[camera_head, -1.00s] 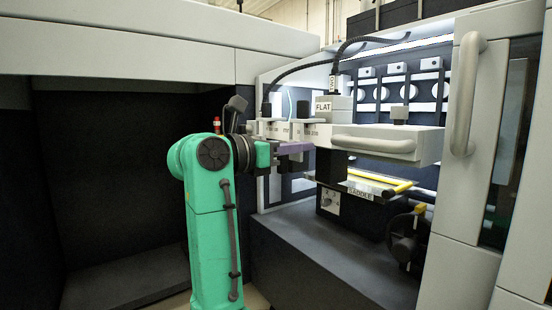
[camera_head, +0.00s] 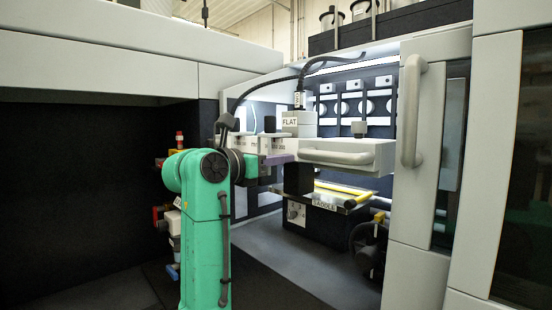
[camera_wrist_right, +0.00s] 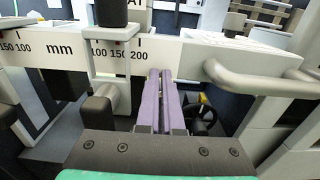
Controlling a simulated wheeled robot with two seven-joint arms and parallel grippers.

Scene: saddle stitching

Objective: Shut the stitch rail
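The stitch rail, which I take to be the pale beam (camera_head: 366,147) with a mm scale, juts out from the machine with a bar handle (camera_head: 335,158) on its front. In the right wrist view the scale beam (camera_wrist_right: 64,56) crosses the top, and its handle (camera_wrist_right: 262,84) is to the right of my fingers. My right gripper (camera_head: 288,159) is at the rail's front face, left of the handle. Its purple fingers (camera_wrist_right: 159,74) lie close together, with only a thin gap and nothing visible between them. Contact with the rail cannot be told. My left gripper is not in view.
A FLAT block (camera_head: 290,122) stands on top of the rail. A SADDLE unit (camera_head: 325,203) with a yellow bar sits below it. A door with a tall handle (camera_head: 411,110) stands at the right. A dark recess (camera_head: 80,190) opens at the left.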

